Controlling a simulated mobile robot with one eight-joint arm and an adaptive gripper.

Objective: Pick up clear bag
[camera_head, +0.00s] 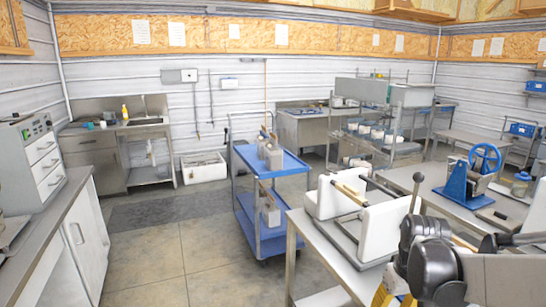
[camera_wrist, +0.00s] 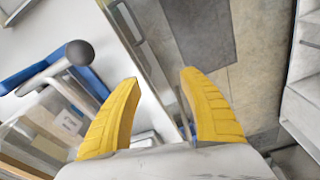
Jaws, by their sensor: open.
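No bag can be made out for certain as the clear bag. Upright greyish packages (camera_head: 270,150) stand on the top shelf of the blue cart (camera_head: 288,164), and a similar package (camera_head: 269,208) stands on its lower shelf; I cannot tell whether they are clear bags. In the wrist view my gripper (camera_wrist: 159,82) has its two yellow fingers spread apart with nothing between them. Floor and a grey edge show beyond the fingers. In the head view my arm fills the lower right, and the fingertips are mostly hidden.
A metal table (camera_head: 327,255) with white upright panels (camera_head: 384,232) stands beside my arm. A blue hand-wheel device (camera_head: 470,178) is on the table behind. A white-fronted counter (camera_head: 85,235) is at left. Open floor (camera_head: 165,250) lies between counter and cart.

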